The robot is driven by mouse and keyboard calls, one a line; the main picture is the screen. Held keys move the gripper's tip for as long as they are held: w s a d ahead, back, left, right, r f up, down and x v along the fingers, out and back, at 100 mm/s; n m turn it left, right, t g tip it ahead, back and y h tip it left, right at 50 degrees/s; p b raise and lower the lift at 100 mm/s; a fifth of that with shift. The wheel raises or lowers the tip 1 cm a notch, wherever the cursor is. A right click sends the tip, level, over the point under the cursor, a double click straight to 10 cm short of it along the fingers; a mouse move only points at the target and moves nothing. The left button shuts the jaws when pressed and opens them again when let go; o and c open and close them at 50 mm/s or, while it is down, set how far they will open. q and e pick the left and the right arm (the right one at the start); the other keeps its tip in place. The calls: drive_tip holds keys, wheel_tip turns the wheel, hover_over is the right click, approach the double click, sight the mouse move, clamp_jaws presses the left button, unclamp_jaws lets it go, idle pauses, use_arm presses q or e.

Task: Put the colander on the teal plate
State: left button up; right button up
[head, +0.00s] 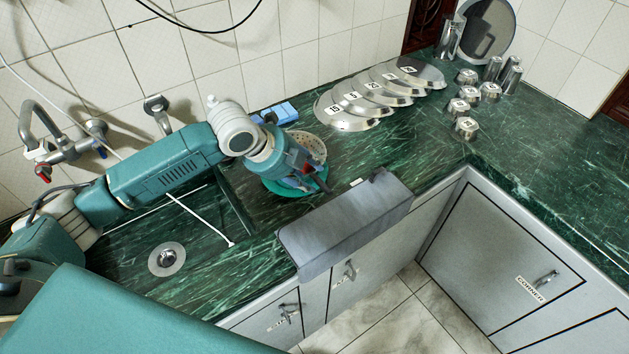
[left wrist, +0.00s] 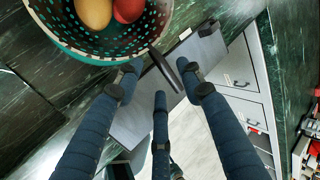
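The cream colander (head: 310,146), with dark holes, is on the dark green counter, partly hidden by my left arm. In the left wrist view the colander (left wrist: 143,38) holds a yellow and a red round item. A dark bar, perhaps its handle, juts from its rim toward my fingers. A teal round edge (head: 282,189), which looks like the teal plate, shows under my left gripper (head: 312,178); whether the colander rests on it I cannot tell. In the left wrist view my left gripper (left wrist: 158,78) is open, its fingers spread near the bar. My right gripper is out of view.
A row of numbered metal lids (head: 345,112) and several metal cups (head: 467,127) stand farther right. A blue item (head: 280,113) lies by the wall. The sink with its drain (head: 167,259) is at left.

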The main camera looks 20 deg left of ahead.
use_arm(q)
drive_tip(key=v, duration=0.6)
drive_tip(key=shift+b, duration=0.3)
drive_tip(key=shift+s, duration=0.1)
